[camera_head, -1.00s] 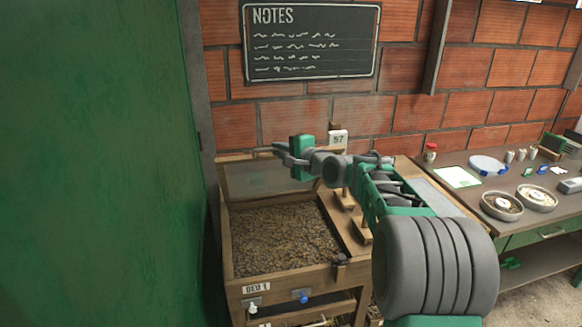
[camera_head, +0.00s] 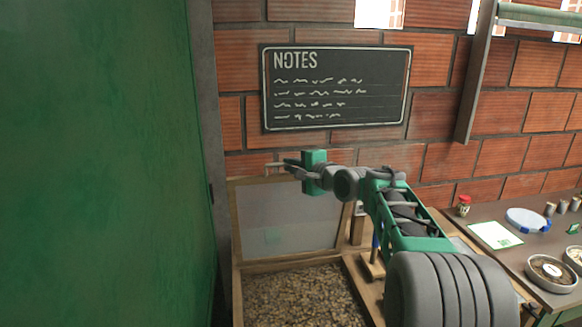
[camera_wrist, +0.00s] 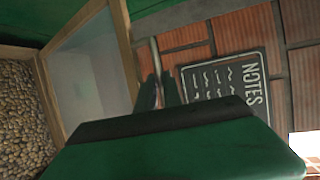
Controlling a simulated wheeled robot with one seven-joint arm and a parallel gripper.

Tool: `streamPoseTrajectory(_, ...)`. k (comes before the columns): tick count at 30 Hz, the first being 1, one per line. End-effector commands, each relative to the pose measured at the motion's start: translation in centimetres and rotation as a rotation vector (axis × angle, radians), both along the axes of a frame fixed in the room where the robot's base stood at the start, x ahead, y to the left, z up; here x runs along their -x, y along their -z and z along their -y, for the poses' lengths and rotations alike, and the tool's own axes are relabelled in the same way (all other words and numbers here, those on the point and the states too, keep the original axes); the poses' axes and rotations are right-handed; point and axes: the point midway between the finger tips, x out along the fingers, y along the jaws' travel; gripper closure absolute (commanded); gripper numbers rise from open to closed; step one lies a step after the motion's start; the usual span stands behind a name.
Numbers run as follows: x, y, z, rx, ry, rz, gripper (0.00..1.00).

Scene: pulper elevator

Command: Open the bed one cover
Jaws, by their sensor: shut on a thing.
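The bed one cover (camera_head: 285,218) is a wooden frame around a clear, hazy panel. It stands raised and steep at the back of the bed, and brown material (camera_head: 300,292) shows uncovered below. My gripper (camera_head: 286,164) is at the cover's top edge, shut on its thin handle (camera_head: 271,167). In the wrist view the cover (camera_wrist: 88,72) is at the left, with the metal handle (camera_wrist: 156,62) running down to my fingers (camera_wrist: 160,95). The bed's front and its label are out of view now.
A brick wall with a notes chalkboard (camera_head: 336,88) stands close behind the cover. A green panel (camera_head: 100,160) stands close on the left. A bench (camera_head: 515,255) with a red-capped jar (camera_head: 464,205), a sheet of paper (camera_head: 495,234) and dishes (camera_head: 551,273) is on the right.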

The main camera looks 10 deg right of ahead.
Motion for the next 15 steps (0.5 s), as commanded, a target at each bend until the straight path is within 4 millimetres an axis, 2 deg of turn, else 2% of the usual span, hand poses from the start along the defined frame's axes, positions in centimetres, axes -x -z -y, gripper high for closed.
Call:
streamPoseTrajectory(1, 0.07, -1.53, -0.21, 0.002, -0.005, 0.027, 1.0)
streamPoseTrajectory(5, 0.08, -1.6, -0.13, 0.002, -0.004, 0.028, 1.0)
streamPoseTrajectory(6, 0.08, -1.6, -0.12, 0.002, -0.004, 0.028, 0.87)
streamPoseTrajectory(13, 0.07, -1.28, -0.06, 0.002, -0.003, 0.023, 0.68)
streamPoseTrajectory(15, 0.06, -1.13, -0.06, 0.002, -0.002, 0.02, 0.68)
